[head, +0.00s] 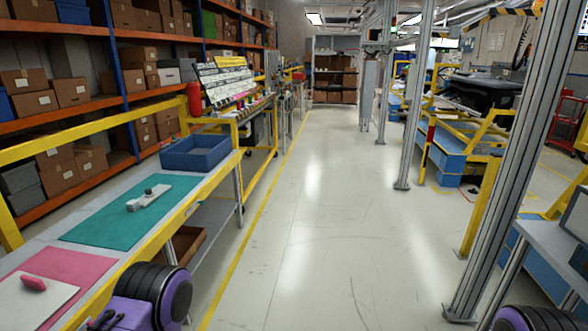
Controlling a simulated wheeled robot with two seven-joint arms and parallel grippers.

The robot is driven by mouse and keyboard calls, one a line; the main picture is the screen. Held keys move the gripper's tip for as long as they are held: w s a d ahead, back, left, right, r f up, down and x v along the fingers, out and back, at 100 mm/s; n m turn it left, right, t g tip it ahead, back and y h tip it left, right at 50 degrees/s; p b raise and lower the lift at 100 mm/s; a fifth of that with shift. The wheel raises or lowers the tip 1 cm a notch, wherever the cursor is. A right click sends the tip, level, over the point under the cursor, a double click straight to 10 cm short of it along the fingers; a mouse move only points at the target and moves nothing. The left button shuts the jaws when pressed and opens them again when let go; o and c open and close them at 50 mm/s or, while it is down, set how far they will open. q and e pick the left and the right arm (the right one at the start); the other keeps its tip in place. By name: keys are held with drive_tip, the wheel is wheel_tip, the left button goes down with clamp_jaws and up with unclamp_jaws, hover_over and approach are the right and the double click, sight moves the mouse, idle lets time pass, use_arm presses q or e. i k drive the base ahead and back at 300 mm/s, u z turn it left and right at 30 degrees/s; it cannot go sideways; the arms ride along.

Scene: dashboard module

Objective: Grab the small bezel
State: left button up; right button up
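A small pale grey part (149,198) with a dark knob on top lies on a teal mat (100,222) on the workbench at the left. A small pink-red piece (33,284) lies on a whitish board (28,303) at the lower left. I cannot tell for sure which of these is the small bezel. Purple and black parts of my own arms show at the bottom edge, left and right. I see no fingertips of either gripper.
An open blue bin (196,152) stands at the far end of the workbench, whose yellow rail (140,261) runs along its front edge. The aisle floor (300,235) is clear. Metal posts (508,160) and another bench (560,245) stand at the right.

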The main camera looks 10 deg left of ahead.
sight(134, 205)
drive_tip(key=u, duration=0.55)
drive_tip(key=i, duration=2.2)
drive_tip(key=u, duration=0.7)
